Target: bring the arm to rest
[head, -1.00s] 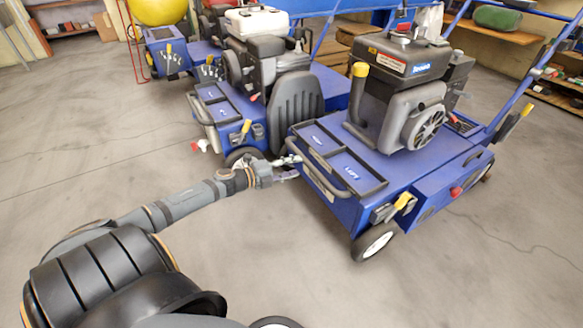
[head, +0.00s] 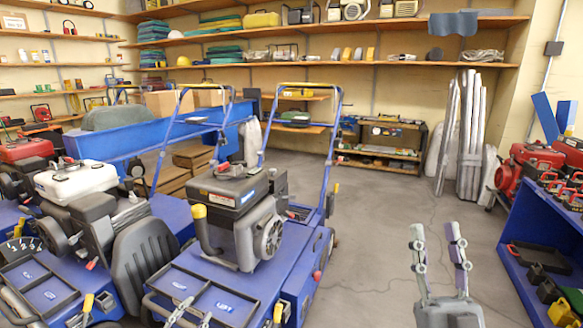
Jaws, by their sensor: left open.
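My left gripper (head: 192,312) shows only as two grey fingertips at the bottom edge, in front of the blue aerator (head: 262,268). The fingers are apart with nothing seen between them; the rest is cut off by the frame, and I cannot tell if they touch the aerator. My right gripper (head: 438,240) stands upright at the lower right over bare floor. Its two fingers are apart and empty. The nearest aerator carries a dark engine (head: 235,222), a shallow black-edged tray (head: 215,308) and a tall blue handle with yellow grips.
A second aerator with a white-topped engine (head: 75,180) stands at the left. A blue bench (head: 540,245) with red engines (head: 525,165) is at the right edge. Shelves (head: 400,63) line the back wall. Grey floor (head: 375,235) is clear between the aerator and the bench.

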